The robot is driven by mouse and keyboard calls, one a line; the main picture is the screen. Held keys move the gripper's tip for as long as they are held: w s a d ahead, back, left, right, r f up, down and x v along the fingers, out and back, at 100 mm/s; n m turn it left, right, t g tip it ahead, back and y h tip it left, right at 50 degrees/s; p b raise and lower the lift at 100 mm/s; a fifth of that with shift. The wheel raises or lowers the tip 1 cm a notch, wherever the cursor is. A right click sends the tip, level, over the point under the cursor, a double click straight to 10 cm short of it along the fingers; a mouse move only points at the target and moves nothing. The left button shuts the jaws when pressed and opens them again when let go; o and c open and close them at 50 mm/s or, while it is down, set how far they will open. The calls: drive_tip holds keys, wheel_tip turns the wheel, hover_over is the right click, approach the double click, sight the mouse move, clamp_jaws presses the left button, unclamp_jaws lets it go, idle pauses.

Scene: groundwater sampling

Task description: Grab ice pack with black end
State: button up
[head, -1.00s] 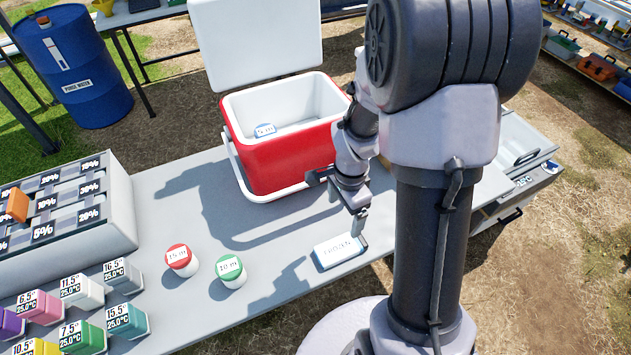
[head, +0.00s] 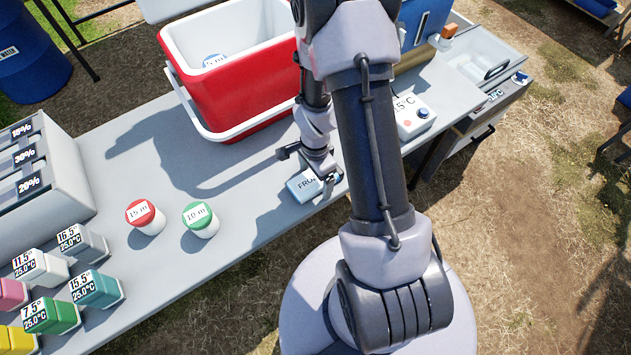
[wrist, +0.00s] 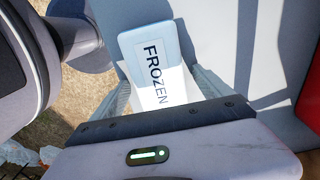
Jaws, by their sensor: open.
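The ice pack (head: 303,187), a flat pack with pale blue sides and a white label reading FROZEN, lies on the grey table near its front edge. It also shows in the wrist view (wrist: 152,62). I see no black end on it; its near end is hidden by my gripper in the wrist view. My gripper (head: 322,172) is low at the pack, pointing down. In the wrist view my gripper (wrist: 165,88) is open, with one finger on each side of the pack. I cannot tell whether the fingers touch it.
A red cooler (head: 240,95) with a white inside stands open behind the pack, with a 5 m jar (head: 214,61) in it. Jars with red (head: 146,217) and green (head: 201,219) lids stand to the left. A white device (head: 412,118) with buttons is at the right.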

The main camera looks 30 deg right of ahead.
drive_tip(key=shift+r, duration=0.15)
drive_tip(key=c, duration=1.8)
drive_tip(key=shift+r, duration=0.1)
